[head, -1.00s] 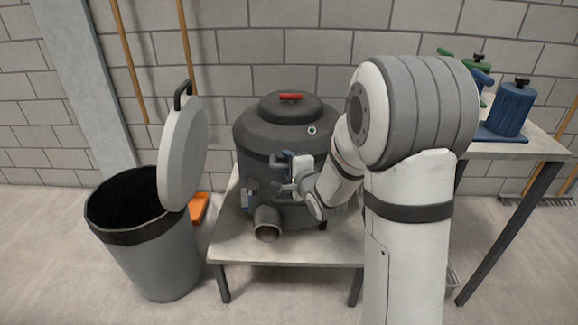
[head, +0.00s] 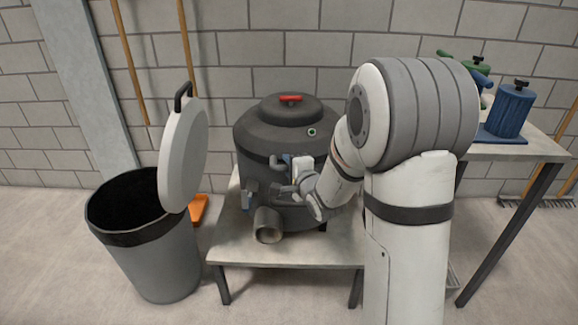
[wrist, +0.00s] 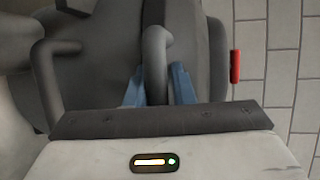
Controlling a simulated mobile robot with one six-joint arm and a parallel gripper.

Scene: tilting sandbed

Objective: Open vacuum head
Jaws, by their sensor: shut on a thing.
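The vacuum is a dark grey drum (head: 250,150) on a low table, with a domed head (head: 285,112) on top that bears a red handle (head: 290,99). A grey pipe stub (head: 268,225) sticks out at its lower front. My gripper (head: 282,186) is at the front of the drum. In the wrist view my blue fingers (wrist: 158,88) are shut on a grey curved handle (wrist: 157,45) on the vacuum's side. A second curved handle (wrist: 45,75) shows at the left there, and the red handle (wrist: 235,66) at the right. The head sits on the drum.
A grey bin (head: 155,255) stands left of the low table (head: 290,253), its lid (head: 184,155) raised. A higher table (head: 515,150) at the right bears a blue canister (head: 510,110). A brick wall stands close behind.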

